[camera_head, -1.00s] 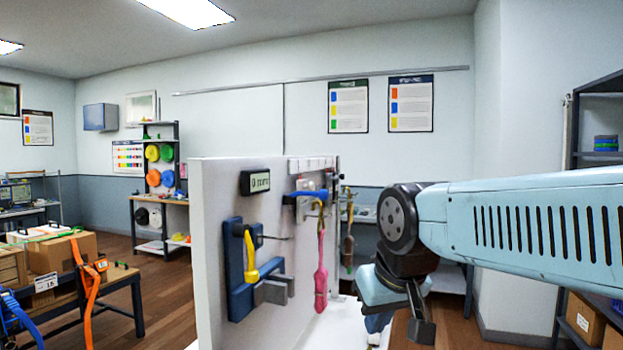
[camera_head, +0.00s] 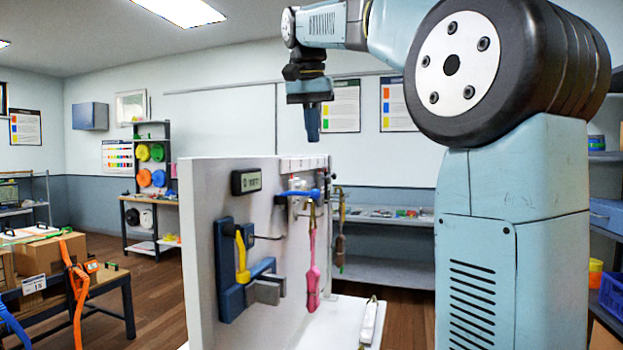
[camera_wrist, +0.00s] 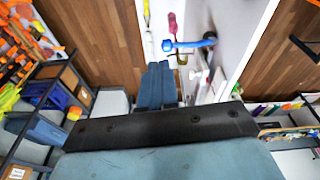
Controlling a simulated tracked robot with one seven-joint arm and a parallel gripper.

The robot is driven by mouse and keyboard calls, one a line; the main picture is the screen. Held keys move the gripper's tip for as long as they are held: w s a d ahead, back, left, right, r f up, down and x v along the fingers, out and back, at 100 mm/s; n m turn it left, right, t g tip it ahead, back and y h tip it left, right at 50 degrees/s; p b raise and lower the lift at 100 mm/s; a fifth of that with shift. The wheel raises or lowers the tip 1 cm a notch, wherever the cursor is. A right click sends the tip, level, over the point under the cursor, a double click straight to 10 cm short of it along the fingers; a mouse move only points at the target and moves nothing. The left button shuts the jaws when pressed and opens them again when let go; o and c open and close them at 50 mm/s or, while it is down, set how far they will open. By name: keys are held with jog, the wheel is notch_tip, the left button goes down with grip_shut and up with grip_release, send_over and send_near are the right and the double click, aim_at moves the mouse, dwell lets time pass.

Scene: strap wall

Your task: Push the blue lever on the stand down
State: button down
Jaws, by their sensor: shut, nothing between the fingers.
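The blue lever (camera_head: 304,193) sticks out about level from the right part of the white upright panel (camera_head: 205,255). In the wrist view, the blue lever (camera_wrist: 190,43) shows its rounded end just beyond and to the right of my fingertips. My gripper (camera_head: 313,138) points straight down above the panel's top edge, higher than the lever and apart from it. Its blue fingers (camera_wrist: 157,70) are together with nothing held. A pink strap (camera_head: 314,270) hangs below the lever in the head view.
A small display (camera_head: 246,181), a blue bracket (camera_head: 223,270) and a yellow strap (camera_head: 242,260) are on the panel. A brown strap (camera_head: 340,240) hangs at its right edge. A white bar-like object (camera_head: 369,322) lies on the white base. Free air surrounds my gripper.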

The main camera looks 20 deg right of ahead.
jog(key=shift+m+g, duration=0.4)
jog(key=shift+m, duration=0.3)
jog(key=w+r, duration=0.3)
jog(key=shift+w, duration=0.1)
jog(key=shift+f, duration=0.1)
jog(key=f, duration=0.4)
jog(key=w+d+f, duration=0.1)
jog(key=f, duration=0.8)
jog(key=shift+w+d+f, duration=0.2)
jog(key=shift+d+f, duration=0.15)
